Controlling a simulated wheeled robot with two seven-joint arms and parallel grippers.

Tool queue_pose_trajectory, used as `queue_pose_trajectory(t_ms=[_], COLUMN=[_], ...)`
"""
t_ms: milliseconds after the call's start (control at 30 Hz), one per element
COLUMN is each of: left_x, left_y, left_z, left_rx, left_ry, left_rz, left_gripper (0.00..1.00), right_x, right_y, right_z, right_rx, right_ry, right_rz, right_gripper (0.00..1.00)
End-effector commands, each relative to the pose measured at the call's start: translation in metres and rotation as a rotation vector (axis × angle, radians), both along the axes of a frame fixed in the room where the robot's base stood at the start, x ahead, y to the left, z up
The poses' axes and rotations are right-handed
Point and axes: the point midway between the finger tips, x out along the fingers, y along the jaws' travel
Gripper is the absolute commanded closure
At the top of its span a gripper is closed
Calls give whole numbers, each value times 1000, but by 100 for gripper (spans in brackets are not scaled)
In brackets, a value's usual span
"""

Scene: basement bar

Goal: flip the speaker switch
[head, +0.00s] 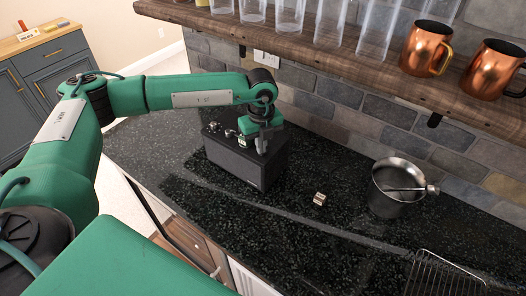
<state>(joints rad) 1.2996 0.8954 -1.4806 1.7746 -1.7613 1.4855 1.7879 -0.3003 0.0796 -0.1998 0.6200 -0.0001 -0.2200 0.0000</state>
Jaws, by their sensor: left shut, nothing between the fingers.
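The speaker (243,164) is a black box standing on the dark speckled counter in the middle of the head view. Small knobs or controls show on the left part of its top. My left gripper (262,148) points down at the speaker's top, toward its right part, with its fingers shut and empty. I cannot tell whether the fingertips touch the speaker. The switch itself is too small to make out or hidden by the gripper. My right gripper is not in the head view.
A metal ice bucket (391,193) with a utensil in it stands right of the speaker. A small block (319,199) lies between them. A wire rack (445,276) is at the front right. A wooden shelf (370,68) with glasses and copper mugs (427,48) overhangs the counter's back.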

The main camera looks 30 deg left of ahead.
Motion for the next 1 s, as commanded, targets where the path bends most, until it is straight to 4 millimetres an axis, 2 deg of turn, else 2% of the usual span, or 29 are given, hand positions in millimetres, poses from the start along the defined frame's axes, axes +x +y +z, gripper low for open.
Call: queue_pose_trajectory(t_ms=[500, 1000], left_x=[0, 0], left_y=[0, 0], left_z=[-4, 33], left_rx=[0, -1], left_ry=[0, -1], left_rz=[0, 0], left_gripper=[100, 100], right_x=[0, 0], right_y=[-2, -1], right_z=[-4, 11], right_rx=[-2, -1], right_ry=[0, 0], right_rz=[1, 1], right_gripper=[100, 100])
